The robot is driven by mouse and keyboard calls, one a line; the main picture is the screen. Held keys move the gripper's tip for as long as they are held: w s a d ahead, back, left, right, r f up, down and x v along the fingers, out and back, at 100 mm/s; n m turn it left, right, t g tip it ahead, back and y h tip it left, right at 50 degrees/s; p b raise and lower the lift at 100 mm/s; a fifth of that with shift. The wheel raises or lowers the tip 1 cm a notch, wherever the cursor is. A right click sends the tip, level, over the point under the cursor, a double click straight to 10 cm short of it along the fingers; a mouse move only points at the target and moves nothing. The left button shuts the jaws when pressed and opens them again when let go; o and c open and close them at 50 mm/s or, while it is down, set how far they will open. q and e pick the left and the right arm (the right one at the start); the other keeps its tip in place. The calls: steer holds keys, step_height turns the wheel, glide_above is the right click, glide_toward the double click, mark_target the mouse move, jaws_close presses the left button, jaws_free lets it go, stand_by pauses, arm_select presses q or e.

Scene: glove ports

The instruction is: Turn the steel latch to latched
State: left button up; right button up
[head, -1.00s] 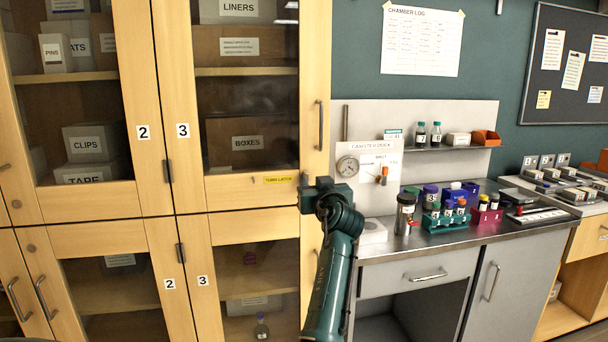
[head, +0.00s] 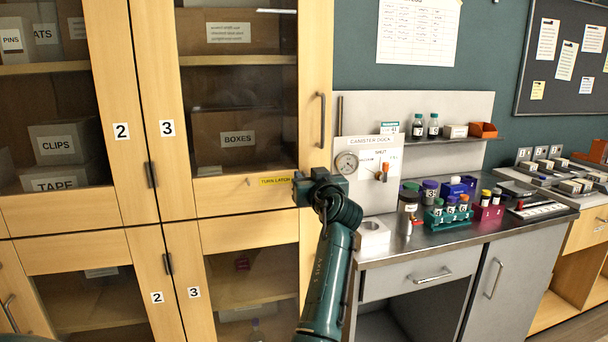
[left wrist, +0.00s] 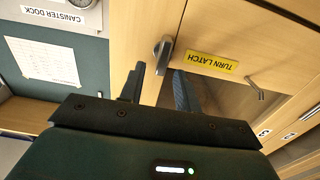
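The steel latch (left wrist: 164,54) is a small grey handle on the pale wooden door frame in the left wrist view, beside the yellow TURN LATCH label (left wrist: 211,63). The label also shows in the head view (head: 276,181), where my gripper mostly hides the latch. My left gripper (left wrist: 159,70) is open, with its two dark fingers apart. The latch's near end appears in the gap between the fingertips; I cannot tell whether they touch it. In the head view my left gripper (head: 300,182) is at the cabinet door's right edge. My right gripper is not in view.
A door handle (head: 322,120) stands above the gripper. To the right are the canister dock panel (head: 368,152), a white block (head: 373,232) and a steel counter (head: 430,242) with vial racks.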

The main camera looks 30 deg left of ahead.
arm_select(q)
steer(key=shift+w+a, duration=0.2)
stand_by(0.3)
jaws_close()
